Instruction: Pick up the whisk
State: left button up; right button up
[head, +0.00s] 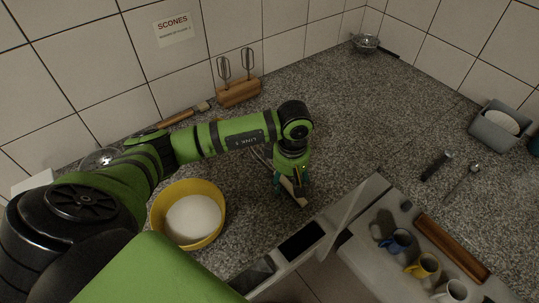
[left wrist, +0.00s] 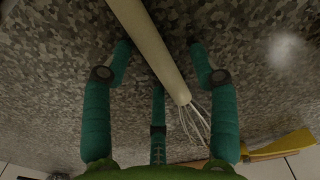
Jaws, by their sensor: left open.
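The whisk has a cream handle and thin wire loops. In the left wrist view its handle (left wrist: 150,45) runs from the top edge down to the wires (left wrist: 195,125) near the middle. In the head view the wires (head: 261,158) show left of my left gripper, and the handle end (head: 299,198) shows below it; the middle is hidden. My left gripper (head: 289,187) points down over the whisk. In the left wrist view its teal fingers (left wrist: 160,58) are spread, with the handle between them, and are not closed on it. My right gripper is not in view.
A yellow bowl of white powder (head: 216,226) stands left of my gripper. A wooden block with beaters (head: 238,93) and a brush (head: 180,116) lie near the wall.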

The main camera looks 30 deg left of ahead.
pick_arm(q)
grip_shut()
